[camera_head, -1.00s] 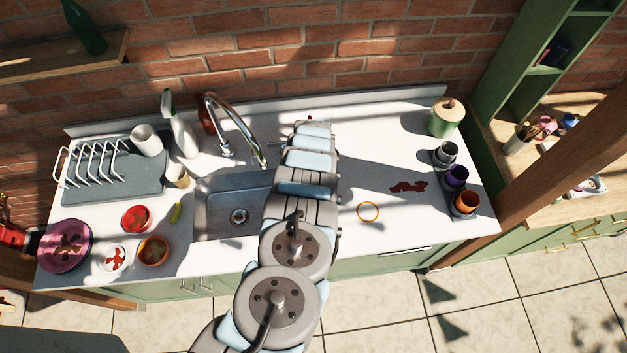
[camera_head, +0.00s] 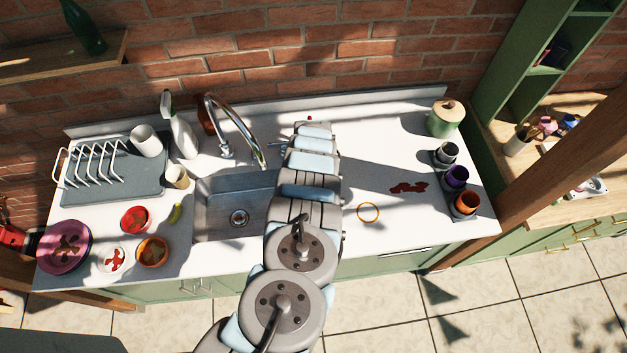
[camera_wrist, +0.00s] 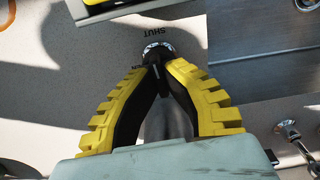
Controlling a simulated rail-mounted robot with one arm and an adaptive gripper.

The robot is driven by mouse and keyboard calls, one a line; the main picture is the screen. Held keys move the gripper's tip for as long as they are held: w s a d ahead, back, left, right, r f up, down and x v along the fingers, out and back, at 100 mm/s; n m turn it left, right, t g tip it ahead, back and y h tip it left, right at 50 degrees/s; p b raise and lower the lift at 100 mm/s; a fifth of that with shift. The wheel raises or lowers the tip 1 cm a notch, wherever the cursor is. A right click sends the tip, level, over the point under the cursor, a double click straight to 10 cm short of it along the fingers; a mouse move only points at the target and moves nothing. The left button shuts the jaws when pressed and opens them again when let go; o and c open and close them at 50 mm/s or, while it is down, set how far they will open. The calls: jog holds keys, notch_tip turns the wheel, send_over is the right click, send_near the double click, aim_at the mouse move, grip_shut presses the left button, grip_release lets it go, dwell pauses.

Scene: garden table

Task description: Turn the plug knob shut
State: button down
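The plug knob (camera_wrist: 157,49) is a small round chrome knob on the white counter beside the sink, seen in the wrist view. Upside-down lettering "SHUT" is on its far side; other lettering by the fingertips is mostly covered. My gripper (camera_wrist: 159,68) has its yellow-backed, black-padded fingers drawn together in a narrow V, with the tips at the knob. They appear closed on its near part; the exact contact is partly hidden. In the head view my arm covers the knob and fingers. The sink (camera_head: 240,195) lies left of my arm there; it also shows in the wrist view (camera_wrist: 240,45).
A chrome faucet (camera_head: 228,125) arches over the sink. A chrome lever (camera_wrist: 288,128) is near my gripper. Left are a dish rack (camera_head: 105,185) and bowls (camera_head: 136,219). The counter between has free room.

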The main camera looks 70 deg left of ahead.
jog(key=c, duration=1.2)
grip_release()
jog(key=shift+d, duration=0.1)
jog(key=shift+o, duration=0.2)
jog(key=shift+w+a+r, duration=0.1)
jog(key=shift+a+r, duration=0.1)
jog(key=shift+r, duration=0.6)
jog(key=shift+d+r, duration=0.15)
jog(key=shift+r, duration=0.45)
notch_tip(320, 180, up, 9)
